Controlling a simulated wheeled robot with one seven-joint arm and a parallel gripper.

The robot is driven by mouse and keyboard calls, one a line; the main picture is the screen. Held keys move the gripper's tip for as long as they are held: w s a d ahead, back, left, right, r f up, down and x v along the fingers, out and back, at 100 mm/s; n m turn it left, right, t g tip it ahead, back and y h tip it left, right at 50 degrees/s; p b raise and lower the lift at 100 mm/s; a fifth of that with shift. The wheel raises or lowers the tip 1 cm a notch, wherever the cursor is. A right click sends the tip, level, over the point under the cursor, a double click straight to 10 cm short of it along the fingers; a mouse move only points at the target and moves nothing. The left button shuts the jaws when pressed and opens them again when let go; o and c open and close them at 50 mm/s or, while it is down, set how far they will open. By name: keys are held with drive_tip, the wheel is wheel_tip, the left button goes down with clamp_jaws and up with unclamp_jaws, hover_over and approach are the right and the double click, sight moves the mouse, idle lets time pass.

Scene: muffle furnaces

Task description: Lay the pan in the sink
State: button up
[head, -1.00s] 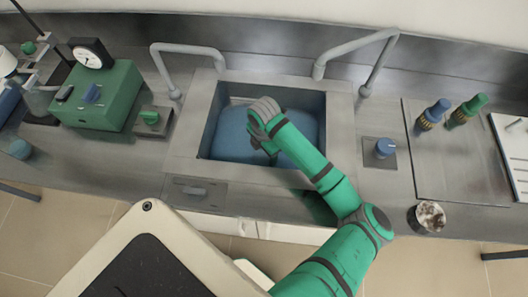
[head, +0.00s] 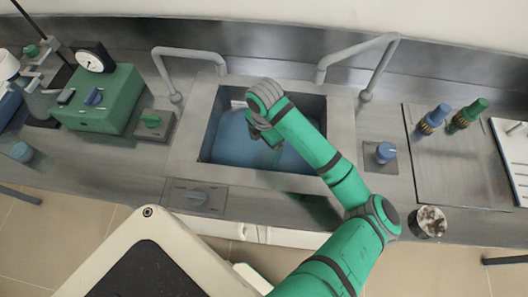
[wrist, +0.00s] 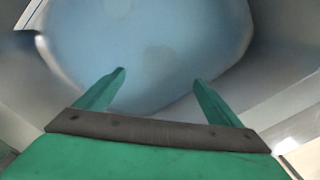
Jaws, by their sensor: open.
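The sink (head: 341,128) is a square steel basin set in the counter, in the middle of the head view. A wide, rounded blue thing (head: 229,145), which looks like the pan, lies low inside it. In the wrist view the blue pan (wrist: 160,40) fills the upper middle, with a paler curved rim. My gripper (head: 272,143) reaches down over the basin. In the wrist view its two green fingers (wrist: 160,77) are spread apart with nothing between them. My arm hides part of the pan and the basin's lower right.
Grey taps rise behind the sink at left (head: 186,52) and right (head: 357,48). A green device with a dial (head: 105,100) stands left. Blue (head: 433,120) and green (head: 467,114) bottles stand right. A white-brown dish (head: 430,221) sits at the counter's front edge.

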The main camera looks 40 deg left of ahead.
drive_tip(key=shift+r, duration=1.8)
